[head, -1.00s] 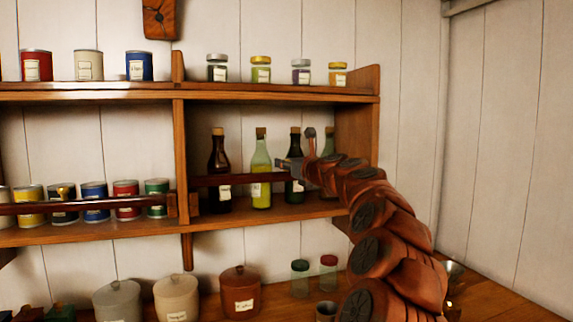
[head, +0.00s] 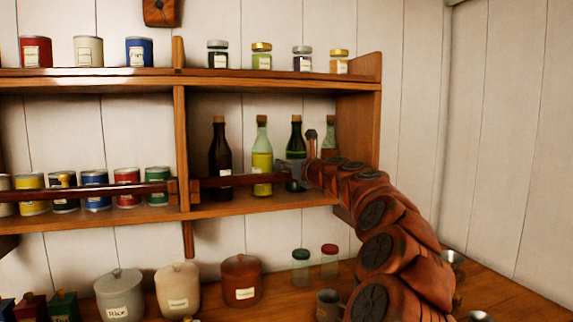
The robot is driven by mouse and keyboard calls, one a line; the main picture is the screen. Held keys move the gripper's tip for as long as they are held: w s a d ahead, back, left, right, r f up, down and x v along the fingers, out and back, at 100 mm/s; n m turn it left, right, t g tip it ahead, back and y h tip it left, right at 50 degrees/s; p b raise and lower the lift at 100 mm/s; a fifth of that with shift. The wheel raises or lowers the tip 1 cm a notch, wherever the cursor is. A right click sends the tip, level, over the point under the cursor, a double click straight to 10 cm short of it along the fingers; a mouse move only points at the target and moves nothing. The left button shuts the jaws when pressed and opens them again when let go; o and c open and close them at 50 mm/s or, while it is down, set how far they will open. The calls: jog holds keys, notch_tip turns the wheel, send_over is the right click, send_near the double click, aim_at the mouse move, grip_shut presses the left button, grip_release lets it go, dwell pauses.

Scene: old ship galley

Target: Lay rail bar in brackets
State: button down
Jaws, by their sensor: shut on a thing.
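The dark reddish rail bar (head: 238,181) lies level across the front of the right-hand middle compartment, before the bottles. My gripper (head: 294,174) is shut on the bar's right part. The bar's left end is at the wooden bracket (head: 195,190) on the divider, level with its upper part; I cannot tell whether it is seated. The right bracket is hidden behind my arm or not distinguishable. A similar bar (head: 90,192) runs across the left compartment, its right end at another bracket (head: 172,191) on the divider.
Several corked bottles, such as the yellow-green one (head: 262,160), stand close behind the held bar. Tins (head: 127,187) stand behind the left bar. Jars (head: 261,57) line the top shelf. Canisters (head: 241,281) and a metal cup (head: 328,305) stand on the counter below.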

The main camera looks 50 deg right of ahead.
jog(key=c, duration=0.8)
grip_release()
jog(key=shift+c, duration=0.2)
jog(key=v, duration=1.2)
